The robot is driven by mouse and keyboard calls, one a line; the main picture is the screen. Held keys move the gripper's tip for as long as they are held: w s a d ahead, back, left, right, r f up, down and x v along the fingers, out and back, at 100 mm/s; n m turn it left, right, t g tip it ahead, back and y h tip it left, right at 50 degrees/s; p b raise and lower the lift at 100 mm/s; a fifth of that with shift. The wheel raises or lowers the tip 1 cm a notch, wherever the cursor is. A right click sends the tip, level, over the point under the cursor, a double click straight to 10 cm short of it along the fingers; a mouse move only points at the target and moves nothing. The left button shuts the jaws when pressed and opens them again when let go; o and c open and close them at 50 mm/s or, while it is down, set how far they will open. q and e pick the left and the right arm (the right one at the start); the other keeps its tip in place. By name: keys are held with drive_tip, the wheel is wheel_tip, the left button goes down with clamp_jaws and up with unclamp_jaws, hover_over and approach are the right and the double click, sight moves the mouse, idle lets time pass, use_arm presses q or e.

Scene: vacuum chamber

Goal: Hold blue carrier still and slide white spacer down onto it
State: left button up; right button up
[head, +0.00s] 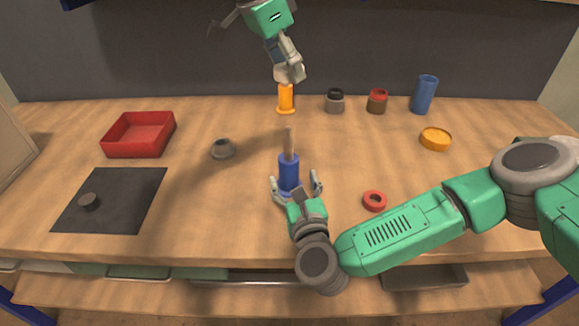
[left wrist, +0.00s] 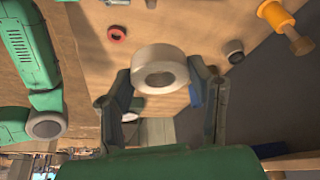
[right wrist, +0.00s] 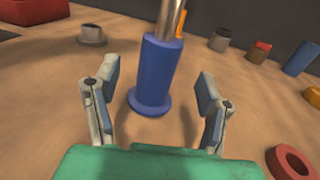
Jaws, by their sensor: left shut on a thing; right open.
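The blue carrier (head: 289,174) stands upright near the middle of the table, with a thin rod (head: 290,142) rising from its top. In the right wrist view the blue carrier (right wrist: 156,75) shows a wider round foot. My right gripper (head: 297,186) is open, with its fingers on either side of the carrier's lower part; the right wrist view shows gaps to both fingers (right wrist: 156,98). My left gripper (head: 291,74) is shut on the white spacer (left wrist: 160,68), a thick ring, held in the air. In the head view it is above and behind the carrier.
An orange spool (head: 286,99) stands behind the carrier. Small jars (head: 335,101), (head: 377,101) and a blue cup (head: 424,95) line the back. A red ring (head: 374,200) lies to the right, a grey flanged part (head: 223,149) and red tray (head: 139,134) to the left.

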drive_tip(key=x, duration=0.5)
drive_tip(key=shift+w, duration=0.4)
drive_tip(key=shift+c, duration=0.4)
clamp_jaws()
use_arm(q)
approach(287, 127)
drive_tip(key=shift+w+d+r+x, duration=0.1)
drive_tip(key=shift+d+x, duration=0.1)
drive_tip(key=shift+x, duration=0.95)
drive_tip(key=shift+w+d+r+x, duration=0.1)
drive_tip(key=shift+d+x, duration=0.05)
drive_tip(key=shift+x, duration=0.95)
drive_tip(key=shift+w+d+r+x, duration=0.1)
drive_tip(key=shift+d+x, duration=0.1)
drive_tip(key=shift+x, duration=0.95)
